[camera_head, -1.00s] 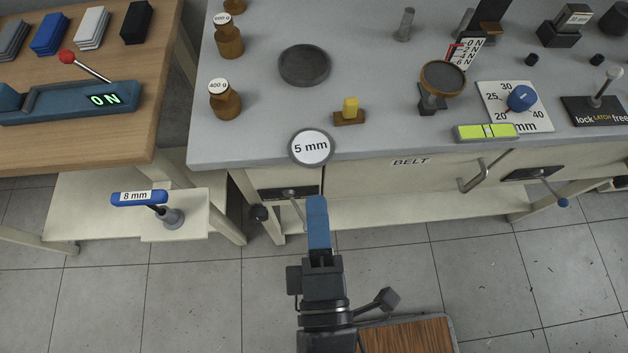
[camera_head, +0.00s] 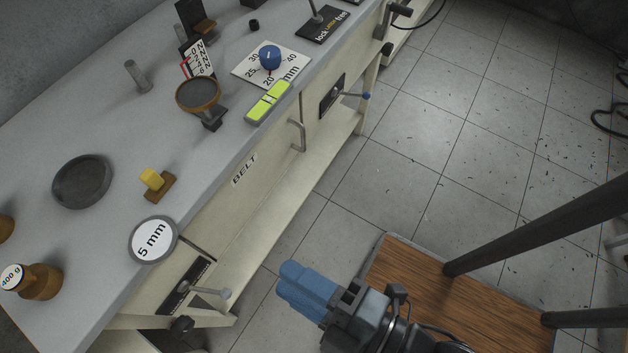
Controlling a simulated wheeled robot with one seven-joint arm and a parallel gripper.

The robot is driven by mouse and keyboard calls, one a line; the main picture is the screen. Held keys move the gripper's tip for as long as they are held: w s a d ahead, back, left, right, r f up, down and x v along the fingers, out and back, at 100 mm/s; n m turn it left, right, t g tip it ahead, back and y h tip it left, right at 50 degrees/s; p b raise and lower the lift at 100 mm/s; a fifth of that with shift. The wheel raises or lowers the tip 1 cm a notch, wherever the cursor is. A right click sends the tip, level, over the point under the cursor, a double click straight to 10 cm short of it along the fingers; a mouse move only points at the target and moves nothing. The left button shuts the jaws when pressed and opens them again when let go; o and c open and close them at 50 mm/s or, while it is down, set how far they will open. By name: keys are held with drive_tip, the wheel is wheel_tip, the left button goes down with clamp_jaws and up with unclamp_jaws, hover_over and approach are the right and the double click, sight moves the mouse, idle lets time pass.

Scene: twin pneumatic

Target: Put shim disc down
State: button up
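The shim disc (camera_head: 153,240), a round grey-rimmed disc with a white face marked "5 mm", lies at the front edge of the grey bench (camera_head: 110,225), face up. It seems to reach to or slightly past the edge. My gripper (camera_head: 292,281) has blue fingers and is well to the right of the disc and apart from it, out over the floor in front of the bench. The two fingers lie side by side with no gap that I can see, and nothing shows between them.
A yellow block on a brown base (camera_head: 156,182), a dark round dish (camera_head: 82,181) and a "400 g" weight (camera_head: 36,281) stand near the disc. A handle (camera_head: 297,135) and a lever (camera_head: 210,291) stick out from the bench front. A wooden-topped platform (camera_head: 420,290) is at lower right.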

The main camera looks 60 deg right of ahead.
drive_tip(key=s+d+r+m+g, duration=0.1)
drive_tip(key=s+d+r+m, duration=0.2)
drive_tip(key=d+m, duration=0.3)
drive_tip(key=s+d+r+m+g, duration=0.1)
drive_tip(key=s+d+r+m, duration=0.2)
drive_tip(key=d, duration=0.4)
drive_tip(key=s+m, duration=0.1)
drive_tip(key=m, duration=0.1)
drive_tip(key=shift+d+m+y, duration=0.2)
drive_tip(key=shift+m+y, duration=0.2)
drive_tip(key=shift+r, duration=0.1)
idle(0.6)
